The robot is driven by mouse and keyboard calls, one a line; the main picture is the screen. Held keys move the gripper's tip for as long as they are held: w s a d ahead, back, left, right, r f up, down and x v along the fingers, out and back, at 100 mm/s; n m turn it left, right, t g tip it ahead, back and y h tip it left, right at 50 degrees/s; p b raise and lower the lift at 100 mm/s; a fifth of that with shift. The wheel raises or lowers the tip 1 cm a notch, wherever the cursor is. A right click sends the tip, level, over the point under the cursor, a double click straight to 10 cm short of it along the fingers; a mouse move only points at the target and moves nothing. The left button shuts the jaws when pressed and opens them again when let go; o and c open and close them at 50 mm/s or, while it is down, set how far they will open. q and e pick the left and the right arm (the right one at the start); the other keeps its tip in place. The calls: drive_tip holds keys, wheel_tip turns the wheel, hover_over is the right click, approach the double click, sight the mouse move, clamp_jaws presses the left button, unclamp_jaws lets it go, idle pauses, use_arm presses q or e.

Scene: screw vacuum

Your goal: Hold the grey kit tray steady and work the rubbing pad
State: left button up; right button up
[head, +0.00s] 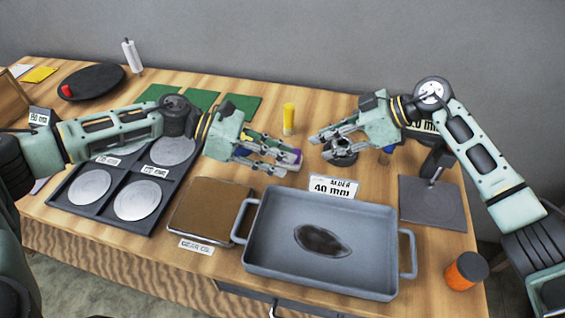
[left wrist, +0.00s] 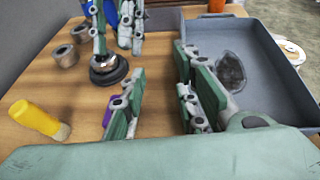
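The grey kit tray (head: 262,255) sits at the front middle of the table, with a handle at each side and a dark oval patch (head: 321,239) on its floor. It also shows in the left wrist view (left wrist: 282,101). My left gripper (head: 292,160) is open and empty behind the tray's back left corner; its fingers (left wrist: 160,95) are apart. A dark round pad with a knob (left wrist: 109,72), apparently the rubbing pad, stands on the table behind the tray. My right gripper (head: 326,144) is just over the pad, its fingers apart; they partly hide it.
A 40 mm label (head: 333,187) stands behind the tray. A brown block (head: 210,208) and a dark tray with metal discs (head: 110,225) are at left. A yellow-topped bottle (head: 289,118) stands behind. A dark plate (head: 432,203) and an orange jar (head: 467,271) are at right.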

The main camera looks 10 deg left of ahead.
use_arm(q)
drive_tip(key=s+d+m+g, duration=0.1)
drive_tip(key=s+d, duration=0.1)
drive_tip(key=s, duration=0.1)
hover_over(311, 201)
drive_tip(key=f, duration=0.3)
drive_tip(key=shift+w, duration=0.25)
drive_tip(key=shift+c, duration=0.5)
clamp_jaws()
